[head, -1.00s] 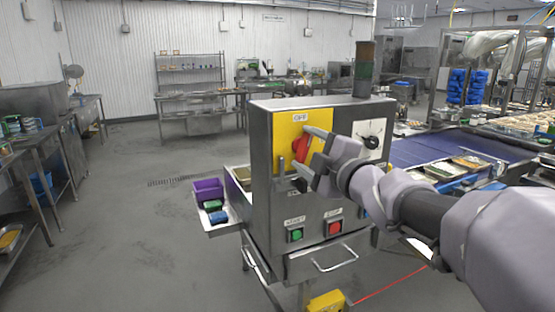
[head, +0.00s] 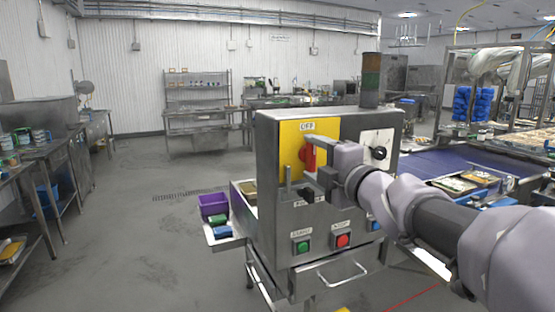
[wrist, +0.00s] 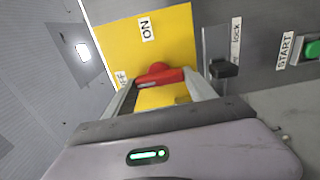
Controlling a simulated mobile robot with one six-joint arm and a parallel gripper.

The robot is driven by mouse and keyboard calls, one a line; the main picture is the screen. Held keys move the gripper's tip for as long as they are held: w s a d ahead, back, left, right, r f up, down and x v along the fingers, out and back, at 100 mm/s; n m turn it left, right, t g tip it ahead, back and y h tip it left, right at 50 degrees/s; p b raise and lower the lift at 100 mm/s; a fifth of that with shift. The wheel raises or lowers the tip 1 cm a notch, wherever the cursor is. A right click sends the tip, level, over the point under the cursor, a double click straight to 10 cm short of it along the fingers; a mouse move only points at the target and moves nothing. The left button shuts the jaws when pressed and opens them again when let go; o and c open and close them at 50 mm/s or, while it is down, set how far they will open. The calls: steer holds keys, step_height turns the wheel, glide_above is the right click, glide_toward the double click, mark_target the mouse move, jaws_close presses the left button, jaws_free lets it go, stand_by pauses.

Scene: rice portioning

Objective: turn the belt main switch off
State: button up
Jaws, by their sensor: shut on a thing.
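The red main switch handle (head: 309,155) is on a yellow plate (head: 291,133) on the front of the steel control cabinet. It stands nearly upright, its upper end below the OFF label (head: 307,126). In the wrist view the red handle (wrist: 160,75) lies between the two fingers, lengthwise toward the partly covered OFF label (wrist: 120,79); the ON label (wrist: 146,29) is off to its side. My gripper (head: 307,168) is shut on the handle, and it also shows in the wrist view (wrist: 160,88). The fingers hide part of the handle.
A black lock piece (wrist: 223,68) sits beside the yellow plate. A green START button (head: 302,247), a red button (head: 342,240) and a black dial (head: 379,153) are on the same panel. A side tray with a purple bin (head: 212,204) is at left. The floor at left is clear.

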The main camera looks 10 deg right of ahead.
steer(key=o, duration=1.4)
steer(key=p+v, duration=0.4)
steer(key=v, duration=1.3)
steer(key=shift+s, duration=0.2)
